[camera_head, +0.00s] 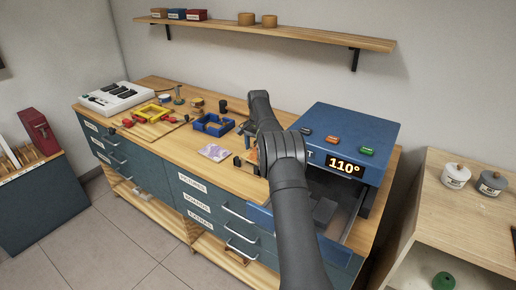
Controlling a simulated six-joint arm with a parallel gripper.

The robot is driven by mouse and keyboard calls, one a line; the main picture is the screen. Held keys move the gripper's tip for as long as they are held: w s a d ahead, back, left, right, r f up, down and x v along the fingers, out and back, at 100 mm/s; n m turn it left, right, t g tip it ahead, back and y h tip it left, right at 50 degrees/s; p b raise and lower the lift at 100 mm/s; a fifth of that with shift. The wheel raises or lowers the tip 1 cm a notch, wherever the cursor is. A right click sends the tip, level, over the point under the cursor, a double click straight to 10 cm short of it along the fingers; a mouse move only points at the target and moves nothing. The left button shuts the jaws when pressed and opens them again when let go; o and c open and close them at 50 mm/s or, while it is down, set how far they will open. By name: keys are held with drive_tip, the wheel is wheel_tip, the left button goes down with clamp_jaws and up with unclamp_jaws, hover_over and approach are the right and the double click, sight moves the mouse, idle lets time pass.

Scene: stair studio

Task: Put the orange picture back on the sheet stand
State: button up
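A small orange patch (256,156) shows just left of my arm on the bench and is mostly hidden by the arm; I cannot tell for sure that it is the orange picture. Small dark upright pieces (238,161) stand beside it, and I cannot tell whether they are the sheet stand. My gripper (249,131) is largely hidden behind my own arm, close above this area. Its fingers are not clear, so whether it is open or shut does not show. A pink and purple picture (215,152) lies flat on the bench to the left.
A wooden shelf (320,36) hangs above.

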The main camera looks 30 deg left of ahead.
drive_tip(key=shift+f, duration=0.2)
idle(0.3)
drive_tip(key=o, duration=1)
drive_tip(key=shift+r, duration=4)
drive_tip(key=shift+f, duration=0.1)
drive_tip(key=shift+f, duration=3.9)
